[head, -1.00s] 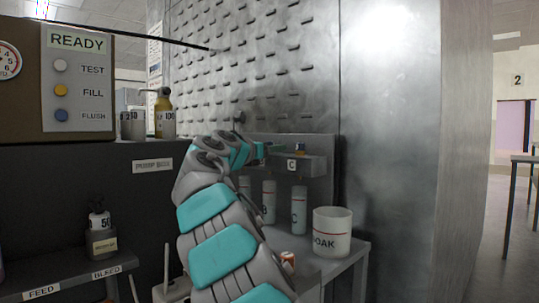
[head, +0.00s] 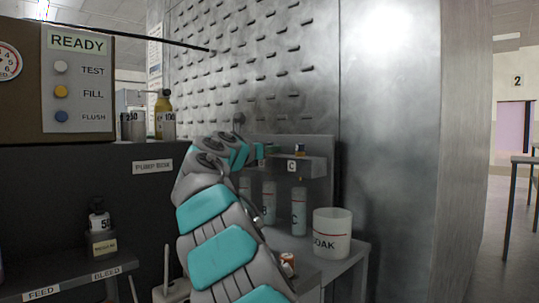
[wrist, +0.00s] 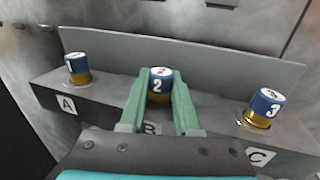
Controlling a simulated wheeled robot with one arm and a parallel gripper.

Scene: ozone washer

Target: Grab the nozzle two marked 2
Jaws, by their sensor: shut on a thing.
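Nozzle two (wrist: 160,81), a blue cap marked 2 with a gold base, stands upright at the slot labelled B in the wrist view. My gripper (wrist: 158,90) has its green fingers on either side of it, shut on it. The gripper also shows in the head view (head: 259,151), partly hidden by my arm, and nozzle two cannot be made out there. Nozzle one (wrist: 77,68) stands at slot A on the left. Nozzle three (wrist: 263,107) stands at slot C on the right, and it also shows in the head view (head: 300,149).
The grey rack (wrist: 215,125) has a raised back plate (wrist: 200,58) close behind the nozzles. Below it in the head view are upright cylinders (head: 299,210) and a white SOAK cup (head: 332,232) on a shelf.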

